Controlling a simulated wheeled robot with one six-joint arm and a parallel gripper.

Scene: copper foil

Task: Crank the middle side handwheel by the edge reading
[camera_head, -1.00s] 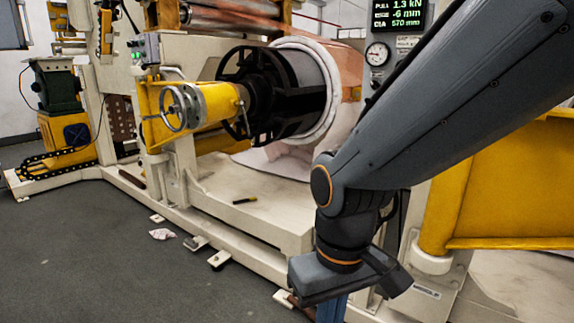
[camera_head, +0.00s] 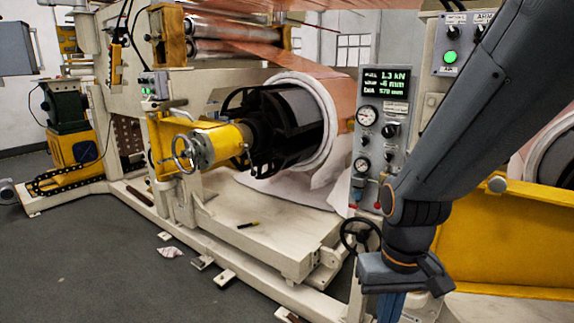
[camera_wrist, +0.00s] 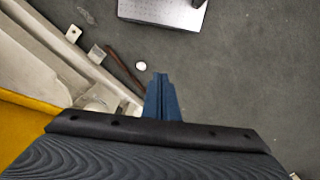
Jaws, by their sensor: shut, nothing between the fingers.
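A black spoked handwheel (camera_head: 361,236) stands on the side of the machine, below the grey control panel and just left of my arm. A silver handwheel (camera_head: 184,153) sits at the end of the yellow cylinder at left. The display (camera_head: 386,84) on the panel shows green lines that read about 1.3 kN, -6 mm and 570 mm. My gripper (camera_head: 390,306) points down at the lower right, below and right of the black handwheel and apart from it. In the wrist view its blue fingers (camera_wrist: 159,90) are shut and empty above the floor.
The copper foil roll (camera_head: 338,95) sits on a black core behind the silver handwheel. A yellow frame (camera_head: 490,237) stands right of my arm. White blocks (camera_head: 224,277) and a paper scrap (camera_head: 170,252) lie by the machine base. Grey floor (camera_head: 90,270) at lower left is open.

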